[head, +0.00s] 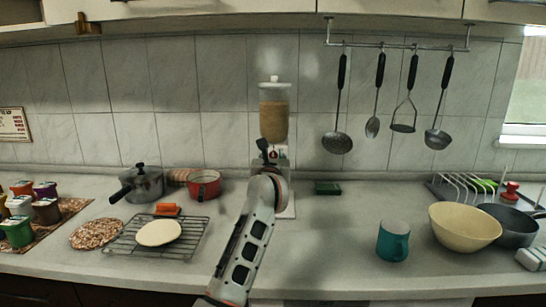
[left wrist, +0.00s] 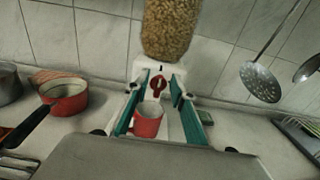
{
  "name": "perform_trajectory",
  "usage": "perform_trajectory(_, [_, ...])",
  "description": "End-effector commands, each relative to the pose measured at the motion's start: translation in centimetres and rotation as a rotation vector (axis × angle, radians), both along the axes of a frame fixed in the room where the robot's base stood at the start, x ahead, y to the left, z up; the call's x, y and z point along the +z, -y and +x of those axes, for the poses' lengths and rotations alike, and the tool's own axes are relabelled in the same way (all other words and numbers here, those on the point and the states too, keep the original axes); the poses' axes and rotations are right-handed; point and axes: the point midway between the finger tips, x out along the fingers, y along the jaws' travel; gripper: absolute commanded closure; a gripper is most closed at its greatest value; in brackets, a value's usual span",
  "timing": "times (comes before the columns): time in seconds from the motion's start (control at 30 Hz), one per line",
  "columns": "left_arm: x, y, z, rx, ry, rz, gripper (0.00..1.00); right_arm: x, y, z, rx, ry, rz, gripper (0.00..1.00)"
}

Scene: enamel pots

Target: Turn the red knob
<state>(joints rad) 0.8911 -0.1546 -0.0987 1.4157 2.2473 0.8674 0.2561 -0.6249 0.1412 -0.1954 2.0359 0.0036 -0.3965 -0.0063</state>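The red knob (left wrist: 158,82) is on the white front of a dispenser with a clear hopper of brown grains (left wrist: 172,30). In the head view the dispenser (head: 274,108) stands against the tiled wall, and a bit of the red knob (head: 273,155) shows above my arm. My left gripper (left wrist: 156,86) is open, with its teal-lined fingers apart on either side of the knob; I cannot tell whether they touch it. A red mug (left wrist: 147,121) stands below the knob, between the fingers in the picture. My right gripper is in neither view.
A red pot (head: 205,187) and a grey pot (head: 140,186) stand left of the dispenser, behind a wire rack (head: 195,237). A green sponge (head: 327,188), a teal mug (head: 393,243) and a cream bowl (head: 463,229) are to the right. Utensils hang above.

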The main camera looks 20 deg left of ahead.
Motion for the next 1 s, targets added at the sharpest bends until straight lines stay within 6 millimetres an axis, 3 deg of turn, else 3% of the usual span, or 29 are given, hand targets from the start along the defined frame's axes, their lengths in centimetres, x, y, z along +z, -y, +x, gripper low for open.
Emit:
perform_trajectory(0.17, [0.0,0.0,0.0,0.0,0.001,0.0,0.76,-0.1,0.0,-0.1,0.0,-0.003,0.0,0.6])
perform_trajectory(0.27, [0.0,0.0,0.0,0.0,0.001,0.001,1.0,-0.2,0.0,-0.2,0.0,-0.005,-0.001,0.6])
perform_trajectory(0.63, [0.2,0.0,-0.1,0.0,-0.004,0.021,1.0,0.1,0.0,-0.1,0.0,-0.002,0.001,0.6])
perform_trajectory(1.0, [0.7,0.3,0.0,0.001,-0.056,0.223,1.0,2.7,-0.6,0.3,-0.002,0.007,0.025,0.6])
